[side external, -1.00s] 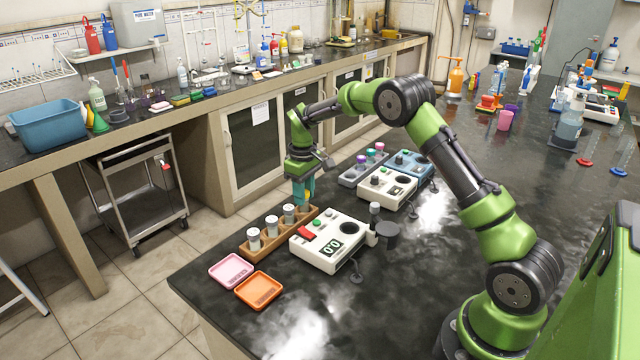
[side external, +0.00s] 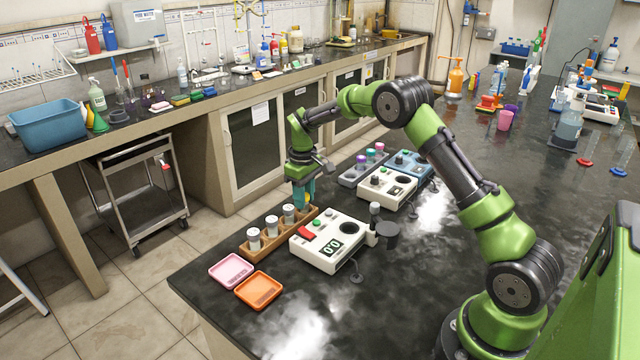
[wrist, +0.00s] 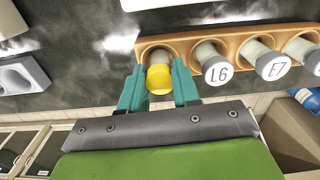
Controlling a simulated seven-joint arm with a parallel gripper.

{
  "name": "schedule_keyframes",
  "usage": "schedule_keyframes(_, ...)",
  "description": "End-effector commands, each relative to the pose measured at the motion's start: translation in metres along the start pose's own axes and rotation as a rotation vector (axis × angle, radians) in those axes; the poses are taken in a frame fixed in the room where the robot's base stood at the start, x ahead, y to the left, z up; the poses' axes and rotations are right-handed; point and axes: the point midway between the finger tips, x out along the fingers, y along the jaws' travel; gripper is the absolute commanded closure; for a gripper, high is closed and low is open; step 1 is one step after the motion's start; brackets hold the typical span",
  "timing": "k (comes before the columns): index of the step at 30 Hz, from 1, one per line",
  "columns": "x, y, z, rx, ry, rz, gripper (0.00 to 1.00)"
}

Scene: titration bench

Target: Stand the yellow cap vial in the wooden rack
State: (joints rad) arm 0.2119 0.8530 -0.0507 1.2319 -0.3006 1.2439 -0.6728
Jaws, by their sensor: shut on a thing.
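The yellow cap vial (wrist: 159,79) is between the teal fingers of my gripper (wrist: 158,88) in the wrist view. My gripper is shut on it. Its lower end lines up with the end hole of the wooden rack (wrist: 188,38) and appears to be in it; the exact depth cannot be told. In the side external view my gripper (side external: 304,192) is low over the far end of the wooden rack (side external: 262,247), and the fingers largely hide the vial.
A white instrument with a display (side external: 328,240) stands close beside the rack. Pink (side external: 231,270) and orange (side external: 259,290) trays lie at the near end. A grey rack (side external: 362,168) stands behind.

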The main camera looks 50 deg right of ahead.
Motion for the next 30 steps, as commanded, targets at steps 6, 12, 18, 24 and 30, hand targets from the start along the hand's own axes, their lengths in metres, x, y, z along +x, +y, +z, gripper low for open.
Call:
schedule_keyframes(6,0.0046,-0.0001,0.0002,0.001,0.0,-0.001,0.89)
schedule_keyframes(12,0.0054,0.0,0.0001,0.0,0.0,0.0,0.89)
schedule_keyframes(18,0.0054,0.0,0.0001,0.0,0.0,0.0,0.43)
schedule_keyframes(24,0.0054,0.0,0.0001,0.0,0.0,0.0,0.39)
schedule_keyframes(30,0.0054,0.0,0.0001,0.0,0.0,0.0,0.18)
